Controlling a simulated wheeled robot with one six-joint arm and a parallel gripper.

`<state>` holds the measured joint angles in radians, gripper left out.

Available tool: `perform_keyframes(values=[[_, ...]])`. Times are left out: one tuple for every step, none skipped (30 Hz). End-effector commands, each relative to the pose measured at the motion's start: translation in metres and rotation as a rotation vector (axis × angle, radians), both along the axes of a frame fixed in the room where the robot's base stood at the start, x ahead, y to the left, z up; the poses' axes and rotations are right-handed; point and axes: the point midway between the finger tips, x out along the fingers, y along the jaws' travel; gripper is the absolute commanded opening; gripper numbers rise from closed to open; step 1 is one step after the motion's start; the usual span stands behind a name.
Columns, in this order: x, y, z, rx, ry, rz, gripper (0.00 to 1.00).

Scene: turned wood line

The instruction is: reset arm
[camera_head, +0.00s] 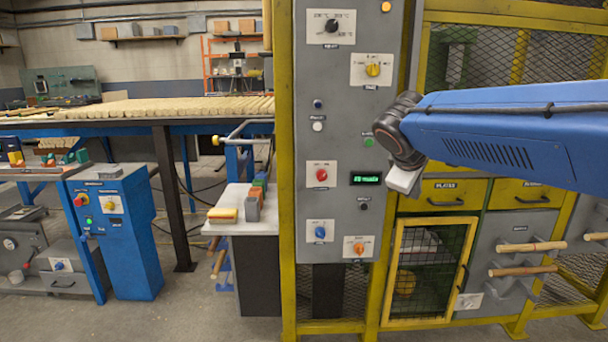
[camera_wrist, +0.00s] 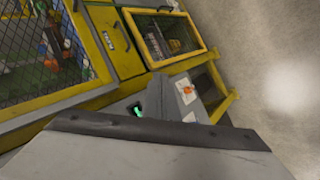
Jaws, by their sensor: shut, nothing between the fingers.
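My blue arm comes in from the right in the head view. My gripper (camera_head: 403,180), a pale grey block past the black wrist joint, is in front of the right edge of the grey control panel (camera_head: 338,120). Its fingers are mostly hidden from the head camera. In the wrist view the grey, dark-edged body of my gripper (camera_wrist: 160,142) fills the bottom. It is shut and I see nothing held. I cannot tell whether it touches the panel.
The panel carries a red knob (camera_head: 321,174), a blue knob (camera_head: 320,232), an orange knob (camera_head: 358,249) and a green-lit display (camera_head: 366,178). Yellow drawers (camera_head: 452,194) and a mesh door (camera_head: 427,270) are below my arm. A blue control cabinet (camera_head: 125,240) stands left.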

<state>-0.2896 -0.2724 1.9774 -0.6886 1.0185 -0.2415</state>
Motion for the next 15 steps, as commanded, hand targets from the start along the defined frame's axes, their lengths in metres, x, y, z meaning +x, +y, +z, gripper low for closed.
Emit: perform_keyframes(values=[[-0.022,-0.010,-0.010,0.045,0.006,-0.034,0.00],[-0.034,-0.013,-0.017,0.077,0.009,-0.054,0.00],[-0.050,-0.017,-0.027,0.117,0.013,-0.081,0.00],[-0.062,-0.020,-0.034,0.147,0.017,-0.102,0.00],[-0.073,-0.022,-0.041,0.176,0.021,-0.122,0.00],[-0.089,-0.025,-0.051,0.216,0.024,-0.151,0.00],[-0.101,-0.027,-0.058,0.247,0.027,-0.172,0.00],[-0.112,-0.028,-0.066,0.276,0.030,-0.192,0.00],[-0.128,-0.030,-0.076,0.316,0.032,-0.223,0.00],[-0.139,-0.030,-0.083,0.346,0.034,-0.244,0.00],[-0.150,-0.031,-0.091,0.375,0.037,-0.266,0.00],[-0.165,-0.031,-0.101,0.416,0.039,-0.296,0.00],[-0.176,-0.031,-0.109,0.445,0.041,-0.318,0.00],[-0.187,-0.030,-0.117,0.474,0.042,-0.341,0.00],[-0.201,-0.029,-0.127,0.515,0.043,-0.371,0.00]])
